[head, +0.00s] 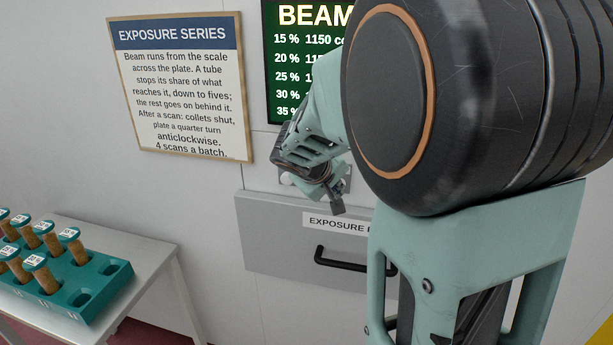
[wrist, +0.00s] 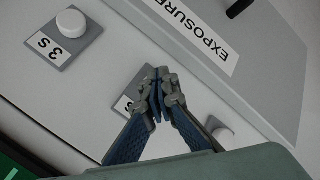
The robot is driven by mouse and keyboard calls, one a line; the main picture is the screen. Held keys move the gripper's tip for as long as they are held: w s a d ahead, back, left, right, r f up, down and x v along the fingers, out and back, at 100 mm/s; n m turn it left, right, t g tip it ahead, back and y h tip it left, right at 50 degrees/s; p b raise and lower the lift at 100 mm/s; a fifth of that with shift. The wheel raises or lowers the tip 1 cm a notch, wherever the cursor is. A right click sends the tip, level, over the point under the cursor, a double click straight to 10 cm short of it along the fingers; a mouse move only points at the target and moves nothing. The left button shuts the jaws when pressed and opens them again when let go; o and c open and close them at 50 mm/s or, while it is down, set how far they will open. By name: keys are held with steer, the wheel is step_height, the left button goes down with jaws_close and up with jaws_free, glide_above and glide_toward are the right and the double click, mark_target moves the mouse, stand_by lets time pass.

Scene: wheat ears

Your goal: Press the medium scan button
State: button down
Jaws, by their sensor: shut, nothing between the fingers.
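In the wrist view a row of scan buttons sits on a pale panel, seen upside down. A round white button (wrist: 71,23) on a grey plate marked "3 S" is at the left. A middle plate (wrist: 123,105) shows only an "S"; its knob and number are hidden behind my gripper. A third button (wrist: 223,134) shows partly at the right, beside a finger. My gripper (wrist: 161,76) is shut and empty, its tips over the middle plate; I cannot tell whether they touch it. In the head view my gripper (head: 337,204) is in front of the panel, above the drawer.
A grey drawer (head: 275,235) labelled "EXPOSURE" has a black handle (head: 352,264). A green beam display (head: 286,107) is above, partly hidden by my arm. An exposure series notice (head: 182,85) hangs left.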

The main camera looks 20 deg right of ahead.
stand_by(0.5)
steer(key=shift+s+a+b, duration=0.55)
steer(key=shift+s, duration=0.15)
steer(key=s+a, duration=0.1)
steer(key=s+a+b, duration=0.1)
steer(key=s+b, duration=0.1)
steer(key=s, duration=0.1)
steer(key=shift+s+a, duration=0.1)
steer(key=shift+a, duration=0.3)
steer(key=shift+r, duration=0.1)
